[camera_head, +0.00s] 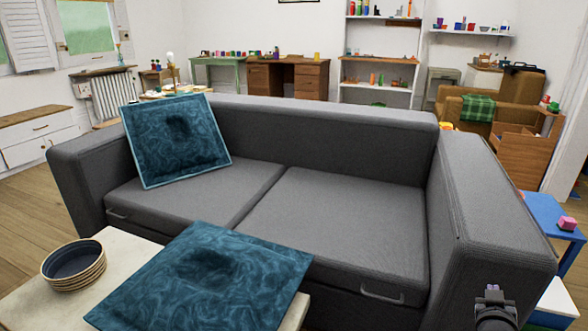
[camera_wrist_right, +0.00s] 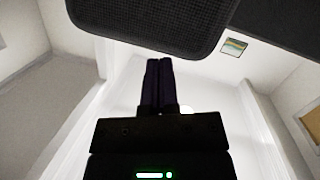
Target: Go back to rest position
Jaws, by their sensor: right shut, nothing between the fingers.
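My right gripper (camera_head: 493,292) shows at the lower right in the head view, in front of the sofa's right arm. In the right wrist view its two dark fingers (camera_wrist_right: 158,85) are together with nothing between them. The gripper points upward there, with ceiling and walls behind it. My left gripper is not in the head view.
A grey sofa (camera_head: 350,215) fills the middle, with a blue cushion (camera_head: 175,138) leaning on its left side. Another blue cushion (camera_head: 205,280) lies on a pale table (camera_head: 30,300) beside stacked bowls (camera_head: 74,266). A blue table (camera_head: 545,212) with a pink block (camera_head: 567,223) stands at right.

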